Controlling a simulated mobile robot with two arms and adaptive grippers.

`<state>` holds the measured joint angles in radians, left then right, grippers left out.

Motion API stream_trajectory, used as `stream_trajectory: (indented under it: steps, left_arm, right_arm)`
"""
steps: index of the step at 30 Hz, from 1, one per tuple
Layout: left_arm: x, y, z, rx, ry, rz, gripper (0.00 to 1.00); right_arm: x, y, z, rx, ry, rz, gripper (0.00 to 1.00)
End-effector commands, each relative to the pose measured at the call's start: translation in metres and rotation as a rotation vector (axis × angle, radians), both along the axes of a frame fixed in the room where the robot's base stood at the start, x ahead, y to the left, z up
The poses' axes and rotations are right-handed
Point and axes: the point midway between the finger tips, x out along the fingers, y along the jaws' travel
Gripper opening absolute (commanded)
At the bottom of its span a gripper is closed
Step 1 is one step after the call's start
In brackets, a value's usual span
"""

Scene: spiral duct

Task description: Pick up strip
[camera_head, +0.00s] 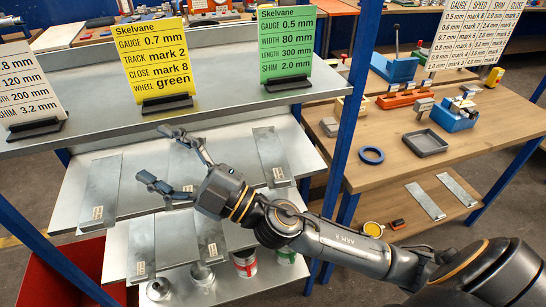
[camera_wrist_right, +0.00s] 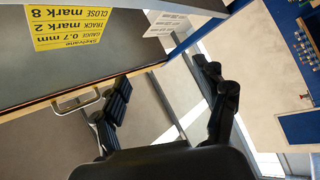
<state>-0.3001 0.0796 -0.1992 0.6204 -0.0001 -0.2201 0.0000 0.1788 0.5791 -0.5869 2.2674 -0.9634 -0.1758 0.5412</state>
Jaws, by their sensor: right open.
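Several flat grey metal strips with small labels lie on the shelves. On the upper shelf, one strip (camera_head: 101,188) is at the left, one (camera_head: 183,168) is partly hidden behind my gripper, and one (camera_head: 270,155) is at the right. Two more, a left strip (camera_head: 141,245) and a right strip (camera_head: 209,235), lie on the lower shelf. My right gripper (camera_head: 153,155) is open and empty in front of the upper shelf, fingers pointing left. Its spread fingers also show in the right wrist view (camera_wrist_right: 162,72). Whether it touches anything is unclear. My left gripper is out of view.
Above stand a yellow card (camera_head: 156,60), a green card (camera_head: 286,45) and a white card (camera_head: 27,90) on a metal ledge (camera_head: 225,90). Cans (camera_head: 244,263) stand below. A blue post (camera_head: 347,130) separates a wooden bench (camera_head: 400,165) with tools and a grey tray (camera_head: 425,143).

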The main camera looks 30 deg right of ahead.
Motion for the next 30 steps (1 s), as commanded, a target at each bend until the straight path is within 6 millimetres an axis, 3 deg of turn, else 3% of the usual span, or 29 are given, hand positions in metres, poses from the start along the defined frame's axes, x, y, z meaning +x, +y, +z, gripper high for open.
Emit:
stream_trajectory:
  steps: [2, 4, 6, 8, 11, 14, 15, 18, 21, 25, 30]
  left_arm:
    - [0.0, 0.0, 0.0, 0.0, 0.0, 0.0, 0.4]
    - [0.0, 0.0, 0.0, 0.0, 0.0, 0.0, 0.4]
    - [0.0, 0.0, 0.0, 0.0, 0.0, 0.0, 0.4]
    - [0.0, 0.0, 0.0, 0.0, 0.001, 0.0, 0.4]
    - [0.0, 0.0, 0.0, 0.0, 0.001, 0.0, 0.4]
    - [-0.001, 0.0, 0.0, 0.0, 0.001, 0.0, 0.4]
    - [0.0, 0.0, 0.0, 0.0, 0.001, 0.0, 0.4]
    - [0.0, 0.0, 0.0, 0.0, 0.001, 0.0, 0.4]
    - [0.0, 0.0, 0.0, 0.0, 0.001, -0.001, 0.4]
    - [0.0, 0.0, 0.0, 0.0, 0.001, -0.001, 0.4]
    - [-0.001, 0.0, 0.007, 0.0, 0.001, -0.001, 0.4]
  right_arm:
    - [-0.023, 0.035, 0.004, -0.195, -0.152, 0.173, 0.73]
    - [-0.042, 0.057, -0.015, -0.392, -0.24, 0.316, 0.73]
    - [-0.053, 0.064, -0.047, -0.615, -0.287, 0.437, 0.73]
    - [-0.054, 0.057, -0.081, -0.822, -0.294, 0.519, 0.73]
    - [-0.041, 0.016, -0.137, -1.187, -0.233, 0.596, 0.73]
    - [-0.013, -0.059, -0.179, -1.552, -0.081, 0.587, 0.73]
    - [-0.002, -0.095, -0.188, -1.683, -0.002, 0.56, 0.73]
    - [0.018, -0.179, -0.192, -1.935, 0.205, 0.459, 0.73]
    - [0.026, -0.231, -0.185, -2.067, 0.35, 0.372, 0.73]
    - [0.029, -0.262, -0.178, -2.135, 0.442, 0.31, 0.73]
    - [0.033, -0.27, -0.186, -2.15, 0.468, 0.299, 0.73]
